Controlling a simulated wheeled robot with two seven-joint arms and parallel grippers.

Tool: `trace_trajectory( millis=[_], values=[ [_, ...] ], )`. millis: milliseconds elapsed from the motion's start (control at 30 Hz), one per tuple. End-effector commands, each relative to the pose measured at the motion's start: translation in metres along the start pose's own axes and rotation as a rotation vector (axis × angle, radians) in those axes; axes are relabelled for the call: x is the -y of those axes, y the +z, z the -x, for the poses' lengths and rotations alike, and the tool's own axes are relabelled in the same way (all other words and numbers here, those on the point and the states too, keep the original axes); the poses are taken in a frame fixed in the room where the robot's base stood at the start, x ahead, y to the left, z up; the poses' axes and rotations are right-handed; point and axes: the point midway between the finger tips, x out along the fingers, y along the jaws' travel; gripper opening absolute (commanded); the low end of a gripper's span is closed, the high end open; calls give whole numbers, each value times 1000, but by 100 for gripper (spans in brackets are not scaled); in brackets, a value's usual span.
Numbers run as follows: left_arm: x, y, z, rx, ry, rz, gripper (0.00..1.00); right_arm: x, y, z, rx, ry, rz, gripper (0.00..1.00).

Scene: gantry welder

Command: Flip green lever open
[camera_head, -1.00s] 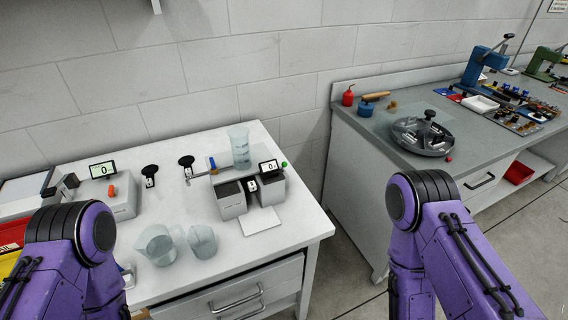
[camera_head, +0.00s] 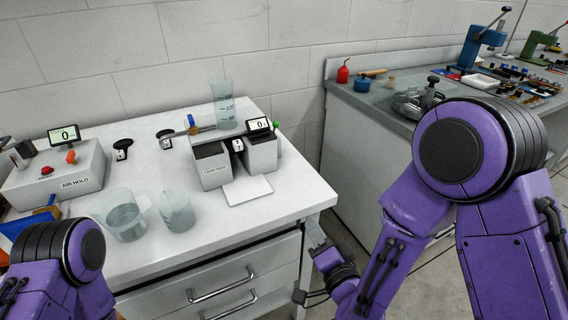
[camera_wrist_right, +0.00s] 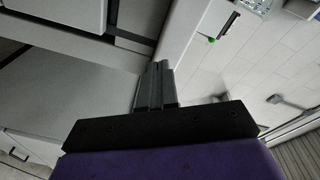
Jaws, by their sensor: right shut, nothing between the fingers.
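The green lever (camera_head: 276,124) shows as a small green knob at the right side of the grey two-block device (camera_head: 263,152), beside its small display. It also shows as a small green spot in the right wrist view (camera_wrist_right: 211,40). My right gripper (camera_head: 314,232) is in front of the table's right front corner, lower than the tabletop and apart from the lever. In the right wrist view its fingers (camera_wrist_right: 157,72) are together and empty. My left arm shows at the lower left of the head view, but its gripper is out of view.
Two clear beakers (camera_head: 176,211) stand near the white table's (camera_head: 235,226) front, and a tall one (camera_head: 223,103) behind the device. A grey air-hold box (camera_head: 60,172) is at left. The grey workbench (camera_head: 375,100) stands to the right, across a gap.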

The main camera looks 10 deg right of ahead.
Motion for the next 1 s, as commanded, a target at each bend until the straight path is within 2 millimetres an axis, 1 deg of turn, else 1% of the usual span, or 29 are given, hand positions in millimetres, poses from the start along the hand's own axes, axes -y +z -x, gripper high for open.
trace_trajectory(
  millis=[33,100,133,200,300,400,633,733,867,1000],
  values=[
    [-1,4,-10,0,0,0,94,14,0,-1,-32,-88,-103,0],
    [-1,3,-7,0,0,0,94,37,-8,3,-66,-177,-258,0],
    [0,2,-5,0,0,0,94,43,-12,4,-79,-201,-318,0],
    [0,1,-4,-1,0,0,94,49,-20,8,-107,-244,-429,0],
    [0,1,-4,-1,0,0,94,51,-30,10,-145,-274,-524,0],
    [0,1,-4,-1,0,0,94,50,-35,11,-166,-281,-563,0],
    [0,1,-4,-1,0,0,94,49,-35,11,-165,-280,-563,0],
    [-1,3,-9,0,0,0,94,48,-34,9,-167,-281,-561,0],
    [-3,11,-28,0,0,0,94,44,-34,0,-176,-286,-558,0],
    [-5,23,-55,0,0,0,94,45,-37,-13,-176,-286,-563,0]
  ],
)
